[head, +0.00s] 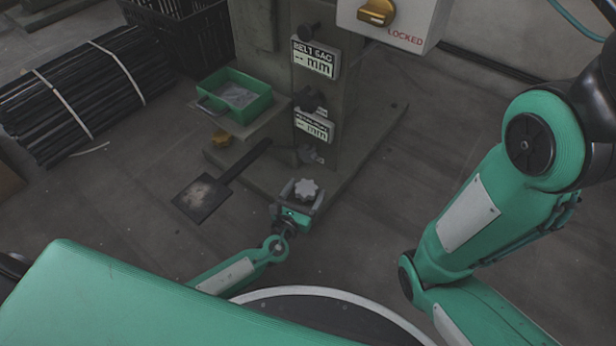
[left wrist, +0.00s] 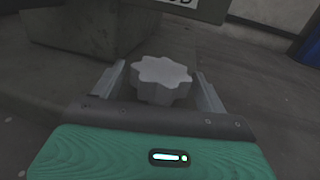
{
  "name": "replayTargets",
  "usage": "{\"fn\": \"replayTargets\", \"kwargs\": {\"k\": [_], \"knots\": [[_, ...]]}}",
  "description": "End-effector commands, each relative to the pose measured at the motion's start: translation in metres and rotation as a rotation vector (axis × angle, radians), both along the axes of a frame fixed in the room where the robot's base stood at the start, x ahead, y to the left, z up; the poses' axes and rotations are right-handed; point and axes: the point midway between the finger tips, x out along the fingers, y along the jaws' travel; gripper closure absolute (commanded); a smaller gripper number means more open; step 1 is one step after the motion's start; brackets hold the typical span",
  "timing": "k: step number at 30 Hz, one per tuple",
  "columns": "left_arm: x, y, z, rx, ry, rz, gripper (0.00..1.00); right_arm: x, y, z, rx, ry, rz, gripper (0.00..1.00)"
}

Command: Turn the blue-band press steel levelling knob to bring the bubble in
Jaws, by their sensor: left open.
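A light grey lobed knob (head: 306,189) sits low at the front corner of the press base (head: 345,165). My left gripper (head: 302,193) is at the knob, its fingers open on either side of it. In the left wrist view the knob (left wrist: 161,82) lies between the two fingers, with a visible gap at the left finger; contact at the right finger is hard to tell. No bubble level and no blue band can be made out on the press (head: 330,90). My right arm shows at the right, but its gripper is out of frame.
The press carries two "mm" displays (head: 315,60) and a white box marked LOCKED with a yellow switch (head: 377,12). A green tray (head: 236,95) sits on a side shelf. Bundled black bars (head: 70,90) lie far left.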

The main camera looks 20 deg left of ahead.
Motion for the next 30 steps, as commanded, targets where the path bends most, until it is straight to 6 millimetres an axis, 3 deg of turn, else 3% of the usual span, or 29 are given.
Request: {"fn": "replayTargets", "kwargs": {"k": [10,17,30], "knots": [[-0.0016,-0.0019,0.0,0.0,0.0,0.0,0.27,-0.0029,-0.0016,-0.0006,0.003,-0.005,0.001,0.64],[-0.0014,-0.0017,0.0001,0.0,0.0,0.0,0.7,-0.004,-0.0022,-0.0009,0.004,-0.008,0.002,0.64],[-0.0003,-0.0011,0.0014,0.001,-0.004,-0.119,0.7,-0.0012,-0.0003,-0.0002,0.002,-0.002,0.003,0.64]]}}
